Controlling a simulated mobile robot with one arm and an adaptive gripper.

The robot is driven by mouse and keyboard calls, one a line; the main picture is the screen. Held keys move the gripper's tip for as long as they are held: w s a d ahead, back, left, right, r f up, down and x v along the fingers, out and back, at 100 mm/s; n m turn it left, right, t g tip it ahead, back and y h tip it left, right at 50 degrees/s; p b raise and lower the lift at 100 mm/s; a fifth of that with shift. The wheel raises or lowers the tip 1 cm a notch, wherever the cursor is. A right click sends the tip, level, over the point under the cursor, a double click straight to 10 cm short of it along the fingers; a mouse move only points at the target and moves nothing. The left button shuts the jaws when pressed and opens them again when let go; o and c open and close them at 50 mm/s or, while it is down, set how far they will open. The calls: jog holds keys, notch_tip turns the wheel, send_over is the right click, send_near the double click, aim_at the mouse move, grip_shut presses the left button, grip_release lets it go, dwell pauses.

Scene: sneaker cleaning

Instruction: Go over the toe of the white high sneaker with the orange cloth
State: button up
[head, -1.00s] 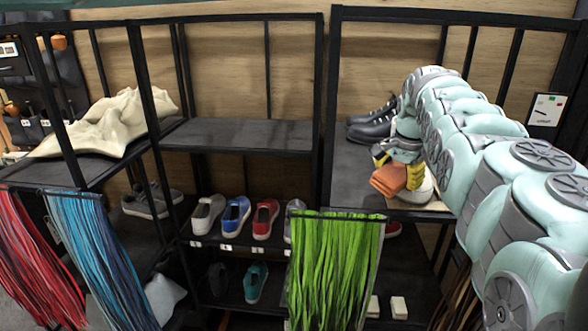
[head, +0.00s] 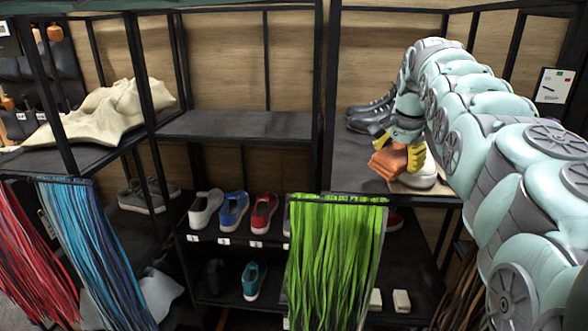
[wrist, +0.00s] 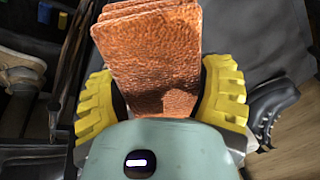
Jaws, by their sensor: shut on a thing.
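My gripper (head: 404,150) has yellow ribbed fingers and is shut on the folded orange cloth (head: 389,162). In the wrist view the orange cloth (wrist: 150,55) sits between the two yellow fingers of my gripper (wrist: 160,95) and reaches beyond them. The white sneaker (head: 424,178) stands on the right shelf, just under and to the right of the cloth. Only its light lower part shows; my gripper and arm hide the rest. I cannot tell whether the cloth touches it. The wrist view does not clearly show the sneaker.
Black boots (head: 370,115) stand behind on the same shelf (head: 352,174); one boot (wrist: 270,105) shows right of my gripper in the wrist view. A dark post (head: 328,100) borders the shelf on the left. Green strips (head: 335,260) hang below. The middle shelf top (head: 235,124) is bare.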

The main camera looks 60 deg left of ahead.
aim_at(375, 153)
jog(key=shift+s+a+p, duration=0.8)
jog(key=shift+s+a, duration=0.7)
jog(key=shift+s, duration=0.2)
jog(key=shift+s+a+r+p, duration=0.1)
jog(key=shift+s+a+p, duration=0.15)
jog(key=shift+p, duration=0.2)
jog(key=shift+s+a+p, duration=0.35)
jog(key=shift+s+p, duration=0.05)
jog(key=shift+p, duration=0.2)
jog(key=shift+f, duration=0.2)
jog(key=shift+d+r+b, duration=0.2)
jog(key=shift+r+b, duration=0.15)
jog(key=shift+r, duration=0.3)
jog(key=shift+s+r, duration=0.2)
jog(key=shift+r, duration=0.1)
jog(key=shift+b+v, duration=1.05)
jog(key=shift+v, duration=0.9)
